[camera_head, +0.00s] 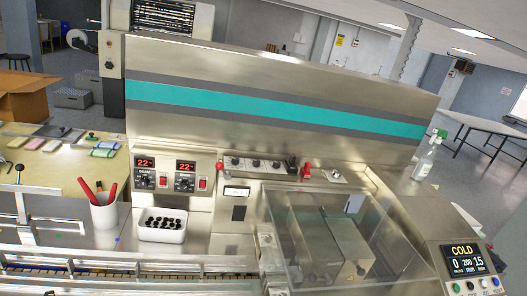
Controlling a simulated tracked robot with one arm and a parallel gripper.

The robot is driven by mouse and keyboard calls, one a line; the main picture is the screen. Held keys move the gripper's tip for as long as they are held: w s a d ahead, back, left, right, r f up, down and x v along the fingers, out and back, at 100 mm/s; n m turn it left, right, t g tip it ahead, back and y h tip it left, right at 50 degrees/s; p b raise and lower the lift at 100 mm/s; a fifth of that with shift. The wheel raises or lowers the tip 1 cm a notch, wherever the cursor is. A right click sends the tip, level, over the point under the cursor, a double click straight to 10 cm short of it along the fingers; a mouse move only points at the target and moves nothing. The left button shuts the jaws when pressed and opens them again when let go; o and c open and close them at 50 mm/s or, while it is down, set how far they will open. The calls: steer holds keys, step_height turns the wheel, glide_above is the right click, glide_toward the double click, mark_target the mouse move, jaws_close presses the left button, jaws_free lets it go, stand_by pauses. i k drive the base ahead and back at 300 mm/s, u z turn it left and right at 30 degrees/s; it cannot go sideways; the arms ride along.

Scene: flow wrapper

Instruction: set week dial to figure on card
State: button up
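A row of small dark dials (255,163) sits on the steel ledge at the middle of the flow wrapper (280,115). Their figures are too small to read, and I cannot tell which one is the week dial. Below them a small panel carries a pale label or display (237,191); its writing cannot be read, and I cannot tell whether it is the card. My gripper does not show in this view.
Two controllers (164,172) with red figures reading 22 stand left of the dials. A white bin of black parts (162,226) and a cup (104,211) with red-handled tools stand in front. A clear cover (340,240) lies right; a display (464,250) reads COLD. A bottle (425,160) stands far right.

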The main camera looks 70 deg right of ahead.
mark_target(235, 160)
steer(key=z, duration=0.55)
steer(key=i, duration=0.9)
steer(key=z, duration=0.95)
steer(key=i, duration=0.35)
steer(key=z, duration=0.15)
steer(key=k, duration=0.9)
steer(key=z, duration=0.15)
steer(key=i, duration=0.9)
steer(key=u, duration=0.1)
